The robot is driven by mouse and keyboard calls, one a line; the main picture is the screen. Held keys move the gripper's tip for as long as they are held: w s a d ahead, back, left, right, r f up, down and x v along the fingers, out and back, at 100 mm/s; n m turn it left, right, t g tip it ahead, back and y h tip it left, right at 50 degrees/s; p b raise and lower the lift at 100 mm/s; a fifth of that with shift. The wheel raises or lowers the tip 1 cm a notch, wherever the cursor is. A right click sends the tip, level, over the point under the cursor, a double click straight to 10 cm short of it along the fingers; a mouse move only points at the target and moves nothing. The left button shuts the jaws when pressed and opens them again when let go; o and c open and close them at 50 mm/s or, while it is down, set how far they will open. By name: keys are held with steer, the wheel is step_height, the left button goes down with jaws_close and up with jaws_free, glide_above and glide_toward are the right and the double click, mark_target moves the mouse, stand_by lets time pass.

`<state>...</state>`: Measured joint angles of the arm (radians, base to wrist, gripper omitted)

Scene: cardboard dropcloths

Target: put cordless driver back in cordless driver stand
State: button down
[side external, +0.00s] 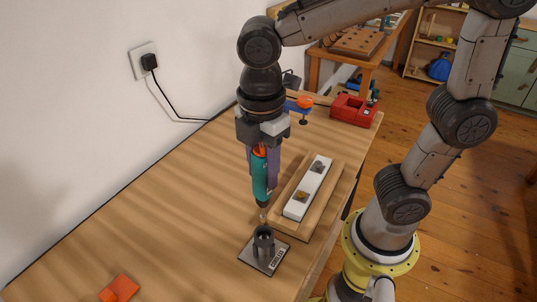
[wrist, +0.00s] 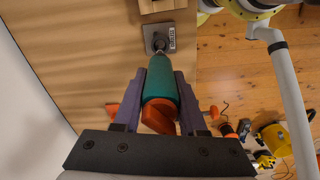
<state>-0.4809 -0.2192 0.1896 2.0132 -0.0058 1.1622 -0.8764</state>
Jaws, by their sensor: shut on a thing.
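The cordless driver (side external: 260,178) is teal with an orange end and hangs upright, tip down, from my gripper (side external: 262,165). In the wrist view the driver (wrist: 161,90) sits between the two purple fingers of my gripper (wrist: 158,100), which are shut on it. The cordless driver stand (side external: 263,250) is a dark grey cup on a square plate with a label, on the bench in front of the driver. The stand (wrist: 158,37) also shows beyond the driver's tip in the wrist view. The driver's tip is above the bench and apart from the cup.
A wooden tray (side external: 331,188) with a white block (side external: 308,187) lies just right of the driver. An orange object (side external: 119,289) lies at the front left. A red box (side external: 354,110) and a blue-and-orange clamp (side external: 301,104) stand at the back. The bench's left side is mostly clear.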

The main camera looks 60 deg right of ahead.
mark_target(264, 215)
stand_by(0.4)
steer(key=shift+f, duration=1.65)
stand_by(0.5)
steer(key=shift+f, duration=4.25)
steer(key=shift+c, duration=1.9)
jaws_free()
steer(key=shift+f, duration=0.1)
step_height(264, 215, up, 14)
steer(key=shift+f, duration=0.1)
